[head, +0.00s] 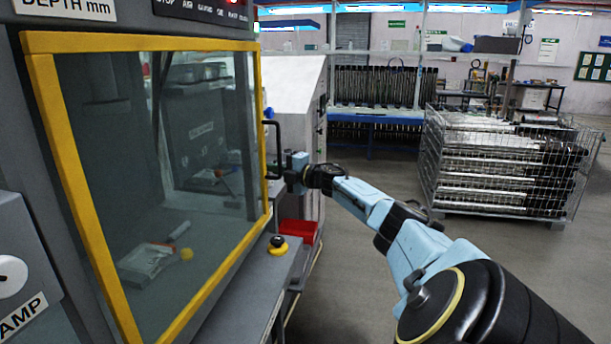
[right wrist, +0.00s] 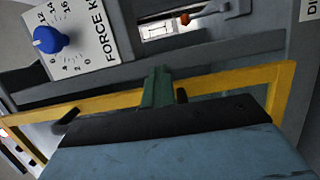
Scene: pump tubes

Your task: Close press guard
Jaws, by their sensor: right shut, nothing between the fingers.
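The press guard is a clear panel in a yellow frame (head: 255,130) at the left of the head view, standing across the front of the press. I cannot tell whether it sits fully flush. A black bar handle (head: 278,140) is on its right edge. My right gripper (head: 284,172) is at the lower part of this handle, shut and empty. In the right wrist view its green fingers (right wrist: 158,85) are together in front of the yellow frame (right wrist: 235,82), with the black handle's ends (right wrist: 68,120) showing beside them. Contact with the handle is unclear. My left gripper is out of view.
A blue force knob (right wrist: 48,39) is on the press's panel. A yellow-and-black button (head: 277,245) stands on the ledge below the guard. A red bin (head: 298,232) is beside it. A wire cage of tubes (head: 500,165) stands at right, with clear floor before it.

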